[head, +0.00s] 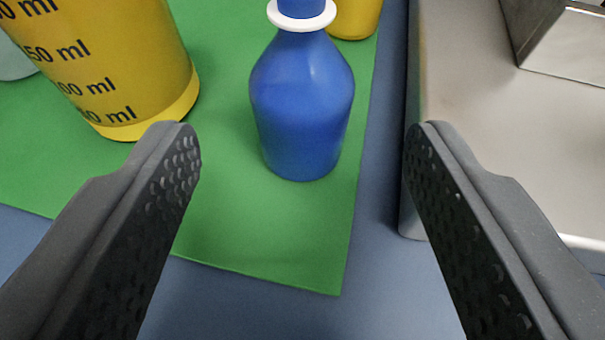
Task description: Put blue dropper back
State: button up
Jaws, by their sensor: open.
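A blue bottle (303,105) stands upright on the green mat (260,235), near the mat's right edge. It has a white ring (301,17) around its neck and a blue part above that, cut off by the top of the picture. I cannot tell whether this top part is the blue dropper. My gripper (302,140) is open and empty, its two dark fingers wide apart. The bottle shows between the fingertips, with a gap on each side, and neither finger appears to touch it.
A yellow measuring vessel (130,50) with ml marks stands left of the bottle. Another yellow object (354,17) is partly hidden behind it. A grey metal surface with a raised edge (470,120) lies to the right. The front of the mat and the blue surface (270,315) are clear.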

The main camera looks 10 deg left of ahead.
jog(key=v, duration=0.6)
jog(key=shift+p, duration=0.4)
jog(key=shift+r, duration=0.1)
jog(key=w+d+r+m+t, duration=0.1)
jog(key=d+r, duration=0.3)
jog(key=r, duration=1)
jog(key=w+d+r, duration=0.1)
jog(key=d+r, duration=0.3)
jog(key=r, duration=1.1)
jog(key=s+d+r+h, duration=0.1)
jog(key=s+d+r, duration=0.2)
jog(key=r, duration=0.3)
jog(key=s+d+r, duration=0.4)
jog(key=s+r, duration=0.1)
jog(key=r, duration=0.2)
jog(key=s+d+r+m+t+h, duration=0.1)
jog(key=s+d+r, duration=0.2)
jog(key=s+r, duration=0.2)
jog(key=shift+d+r+h, duration=0.25)
jog(key=shift+r+h, duration=0.05)
jog(key=shift+r, duration=0.65)
jog(key=shift+s, duration=0.1)
